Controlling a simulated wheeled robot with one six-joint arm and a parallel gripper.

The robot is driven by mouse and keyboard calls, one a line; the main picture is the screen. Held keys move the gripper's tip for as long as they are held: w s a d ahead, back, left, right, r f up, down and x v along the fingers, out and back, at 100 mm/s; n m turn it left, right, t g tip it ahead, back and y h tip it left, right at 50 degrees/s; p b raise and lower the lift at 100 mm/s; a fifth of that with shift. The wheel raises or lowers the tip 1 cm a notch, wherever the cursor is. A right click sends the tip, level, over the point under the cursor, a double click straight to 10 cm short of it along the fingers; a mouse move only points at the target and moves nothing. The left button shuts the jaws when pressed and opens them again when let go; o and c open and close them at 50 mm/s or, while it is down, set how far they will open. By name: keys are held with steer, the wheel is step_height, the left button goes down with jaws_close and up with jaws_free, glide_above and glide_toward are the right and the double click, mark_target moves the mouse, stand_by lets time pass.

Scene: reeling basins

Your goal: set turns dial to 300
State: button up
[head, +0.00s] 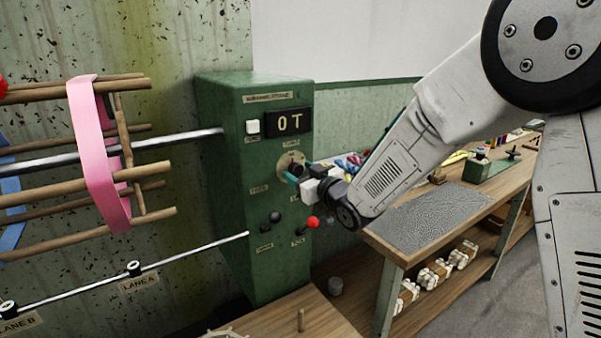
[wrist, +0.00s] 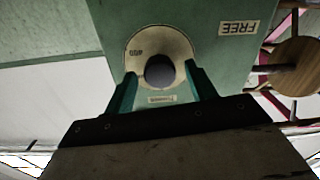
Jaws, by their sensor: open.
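The turns dial (head: 291,160) is a dark knob on a round cream plate, on the front of a green control box (head: 225,150). In the wrist view the knob (wrist: 160,71) is face-on, and the plate around it (wrist: 160,42) carries a printed number that looks like 400, upside down. Where the dial points is not readable. My gripper (head: 288,176) is at the dial with teal fingers open. In the wrist view the fingers of my gripper (wrist: 161,76) lie on either side of the knob; I cannot tell whether they touch it. The display (head: 288,122) above reads "0T".
A white button (head: 253,127) sits left of the display. Below the dial are dark levers and a red-knobbed lever (head: 312,222). A wooden reel with a pink band (head: 95,150) is at the left. A workbench (head: 450,215) with a grey mat stands right, under my arm.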

steer(key=shift+w+a, duration=0.2)
steer(key=shift+w, duration=0.05)
steer(key=c, duration=1)
steer(key=shift+m, duration=0.3)
steer(key=m, duration=0.5)
steer(key=shift+m, duration=0.3)
steer(key=m, duration=0.5)
steer(key=shift+d+m, duration=0.1)
steer(key=shift+m, duration=0.3)
